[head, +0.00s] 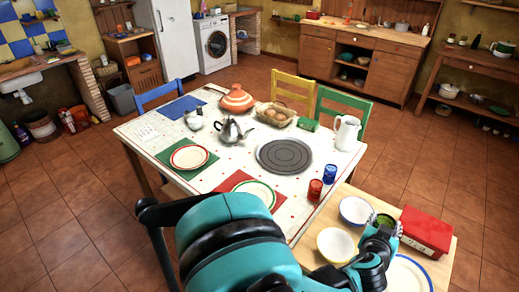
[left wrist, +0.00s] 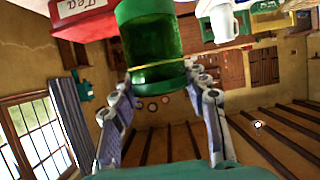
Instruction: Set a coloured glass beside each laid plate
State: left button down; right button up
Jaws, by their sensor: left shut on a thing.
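My left gripper (head: 378,240) is shut on a green glass (head: 385,219) above the wooden side table. In the left wrist view the green glass (left wrist: 150,45) sits between the two fingers. A red-rimmed plate (head: 190,157) lies on a green mat at the left of the tiled table. A green-rimmed plate (head: 254,193) lies on a red mat at the near edge, partly hidden by my arm. A red glass (head: 314,190) and a blue glass (head: 329,174) stand at the table's right near corner, right of that plate. My right gripper is not in view.
The side table (head: 445,262) holds a red tea tin (head: 426,231), two bowls (head: 355,210) and a blue-rimmed plate (head: 408,275). A round grey trivet (head: 284,156), a white pitcher (head: 346,132), a teapot (head: 230,130) and a bread basket (head: 274,115) stand on the tiled table.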

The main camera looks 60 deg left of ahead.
aim_at(314, 192)
jog(key=k+j+u, duration=0.1)
jog(key=j+u, duration=0.3)
jog(key=j, duration=0.35)
jog(key=j+u, duration=0.35)
jog(key=j, duration=0.4)
jog(key=j+u, duration=0.4)
jog(key=j, duration=0.35)
